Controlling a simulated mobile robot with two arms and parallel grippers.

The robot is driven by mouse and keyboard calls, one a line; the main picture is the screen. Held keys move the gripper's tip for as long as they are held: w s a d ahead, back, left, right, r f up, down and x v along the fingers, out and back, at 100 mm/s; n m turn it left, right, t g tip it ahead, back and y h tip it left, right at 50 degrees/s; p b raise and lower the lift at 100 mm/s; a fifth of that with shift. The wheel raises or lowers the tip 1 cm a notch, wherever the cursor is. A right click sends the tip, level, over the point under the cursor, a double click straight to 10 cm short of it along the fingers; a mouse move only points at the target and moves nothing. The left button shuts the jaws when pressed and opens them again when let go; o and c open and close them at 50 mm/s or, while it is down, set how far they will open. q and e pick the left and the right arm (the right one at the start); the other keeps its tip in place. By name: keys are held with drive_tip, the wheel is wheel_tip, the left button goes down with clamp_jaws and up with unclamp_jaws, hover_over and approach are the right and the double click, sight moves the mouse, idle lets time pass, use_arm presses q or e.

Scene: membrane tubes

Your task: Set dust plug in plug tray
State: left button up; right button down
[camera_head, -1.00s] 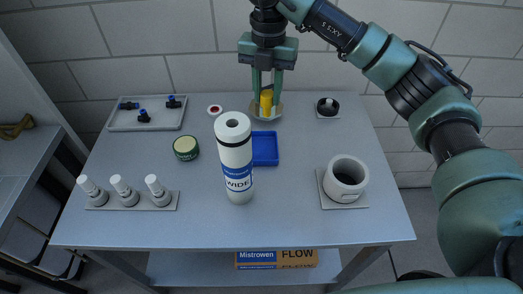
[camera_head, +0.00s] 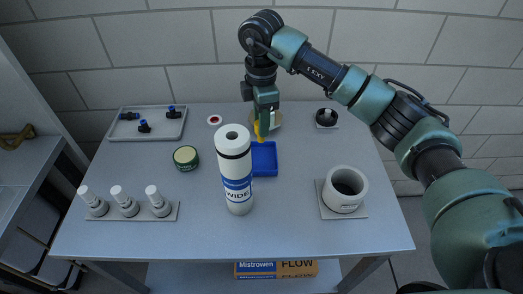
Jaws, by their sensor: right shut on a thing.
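The yellow dust plug (camera_head: 259,132) is in my right gripper (camera_head: 262,124), which comes down from above at the back of the table. The gripper is shut on the plug and holds it over the back edge of the blue plug tray (camera_head: 265,170). The tray looks empty, but its left part is hidden behind the white cylinder. I cannot tell how high the plug is above the tray. My left gripper is not in view.
A tall white cylinder (camera_head: 236,165) marked WIDE stands close at the tray's left. A green tin (camera_head: 186,156), grey fittings tray (camera_head: 172,132), rack with white-capped pieces (camera_head: 172,213) and white ring-shaped cup (camera_head: 345,185) stand around. The table's right middle is clear.

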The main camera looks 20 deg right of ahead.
wheel_tip(320, 180, down, 11)
drive_tip(key=shift+s+r+p, duration=0.1)
drive_tip(key=shift+p, duration=1.05)
drive_tip(key=shift+f, duration=0.45)
drive_tip(key=shift+f, duration=0.15)
drive_tip(key=c, duration=1.1)
unclamp_jaws()
